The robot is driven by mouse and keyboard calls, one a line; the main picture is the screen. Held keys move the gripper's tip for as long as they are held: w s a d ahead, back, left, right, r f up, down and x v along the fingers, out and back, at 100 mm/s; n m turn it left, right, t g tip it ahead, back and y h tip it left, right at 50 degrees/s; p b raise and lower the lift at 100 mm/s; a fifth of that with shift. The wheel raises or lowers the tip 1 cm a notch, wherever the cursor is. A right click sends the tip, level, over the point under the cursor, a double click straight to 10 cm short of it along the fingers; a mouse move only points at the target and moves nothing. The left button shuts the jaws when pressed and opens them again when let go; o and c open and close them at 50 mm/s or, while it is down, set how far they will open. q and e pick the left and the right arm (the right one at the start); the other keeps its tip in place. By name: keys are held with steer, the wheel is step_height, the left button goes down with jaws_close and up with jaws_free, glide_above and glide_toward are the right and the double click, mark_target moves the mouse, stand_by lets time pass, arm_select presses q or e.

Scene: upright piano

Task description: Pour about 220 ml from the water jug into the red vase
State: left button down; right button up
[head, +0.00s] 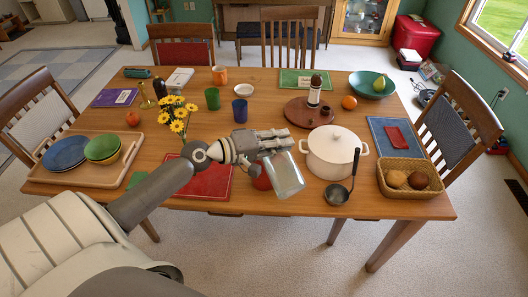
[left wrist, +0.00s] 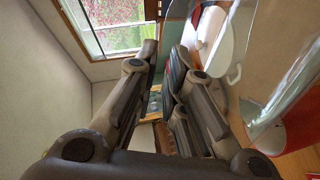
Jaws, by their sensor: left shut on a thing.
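The clear glass water jug (head: 286,176) hangs from my left gripper (head: 272,142) over the front middle of the table. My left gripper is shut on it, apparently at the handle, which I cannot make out. The jug looks tilted in the head view; its water level is unclear. The red vase (head: 261,181) stands just left of the jug and is partly hidden by the jug and gripper. In the left wrist view, the gripper fingers (left wrist: 163,95) fill the middle, the jug (left wrist: 262,65) is at the right, and red (left wrist: 298,128) shows behind its glass. My right gripper is not in view.
A white pot (head: 335,153) stands close right of the jug, with a ladle (head: 340,194) before it. A red placemat (head: 210,182) and yellow flowers (head: 178,116) are left. A blue cup (head: 240,110) stands behind the gripper. A basket (head: 410,178) is at the right.

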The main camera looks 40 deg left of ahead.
mark_target(287, 170)
arm_select(q)
steer(key=shift+w+a+r+n, duration=0.3)
steer(key=shift+w+a+r, duration=0.1)
steer(key=shift+a, duration=0.2)
stand_by(1.2)
steer(key=shift+s+d+f+m+p, duration=0.15)
steer(key=shift+s+d+f+m, duration=0.2)
steer(key=shift+d, duration=0.3)
steer(key=shift+s+d+f+m+p, duration=0.15)
steer(key=shift+s+d+f+m, duration=0.1)
steer(key=shift+s+d, duration=0.3)
steer(key=d+f+m+b, duration=0.1)
steer(key=s+d+f+m+b, duration=0.1)
steer(key=f+b, duration=0.1)
steer(key=shift+s+d+f+t, duration=0.1)
steer(key=shift+f+t, duration=0.15)
steer(key=shift+t, duration=0.15)
steer(key=shift+s+d+m+y, duration=0.1)
steer(key=shift+d+m+y, duration=0.1)
steer(key=shift+m+y, duration=0.25)
steer(key=shift+s+d+f+m+b, duration=0.1)
steer(key=shift+d+f+m+b, duration=0.05)
steer(key=shift+f+m+b, duration=0.55)
steer(key=shift+d+f, duration=0.1)
steer(key=shift+f, duration=0.15)
steer(key=shift+s+d, duration=0.1)
